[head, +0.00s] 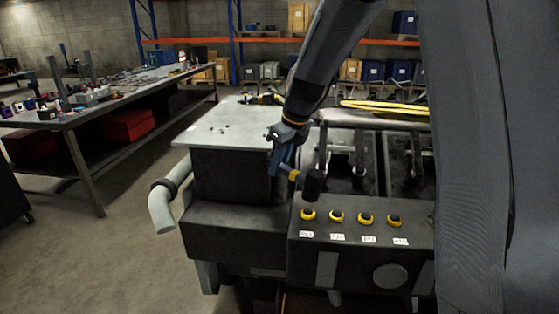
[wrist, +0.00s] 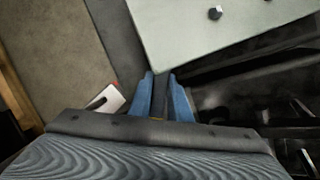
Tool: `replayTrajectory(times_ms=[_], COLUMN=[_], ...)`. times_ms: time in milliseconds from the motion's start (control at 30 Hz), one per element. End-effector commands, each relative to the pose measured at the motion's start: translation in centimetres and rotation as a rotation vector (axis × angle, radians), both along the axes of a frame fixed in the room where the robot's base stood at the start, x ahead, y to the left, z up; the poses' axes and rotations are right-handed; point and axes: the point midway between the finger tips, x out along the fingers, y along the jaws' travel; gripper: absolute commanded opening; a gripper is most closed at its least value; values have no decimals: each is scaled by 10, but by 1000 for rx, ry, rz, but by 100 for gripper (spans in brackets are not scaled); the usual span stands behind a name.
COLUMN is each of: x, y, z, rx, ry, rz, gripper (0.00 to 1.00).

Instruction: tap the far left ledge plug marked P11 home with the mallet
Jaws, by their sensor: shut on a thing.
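My gripper (head: 283,166) has blue fingers and is shut on the mallet (head: 314,184). The mallet has a black head and a yellow part of the handle showing beside the fingers. Its head hangs just above the far left ledge plug (head: 308,214), a little to the right; I cannot tell the exact height gap. That plug is yellow-rimmed with a dark top, with a small white label too blurred to read surely. In the wrist view my blue fingertips (wrist: 160,82) close around a dark handle; the mallet head and the plugs are hidden there.
Three similar plugs (head: 365,219) stand to the right along the dark ledge (head: 345,256), each with a label. A pale flat plate (head: 232,122) lies behind and left. A curved pipe (head: 162,207) juts out at left. A workbench (head: 110,95) stands farther left, with open floor between.

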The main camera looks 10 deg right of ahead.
Motion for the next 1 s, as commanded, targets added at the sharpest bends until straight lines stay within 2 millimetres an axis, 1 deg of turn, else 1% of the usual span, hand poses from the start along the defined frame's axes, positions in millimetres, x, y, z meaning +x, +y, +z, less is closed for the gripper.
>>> replayTrajectory(times_ms=[33,200,600,1000], x=[0,1,7,7], y=[1,3,6,7], z=[2,-2,-15,-16], rx=[-7,-30,-96,-98], ry=[9,36,114,117], rz=[1,1,1,0], gripper=[0,0,0,0])
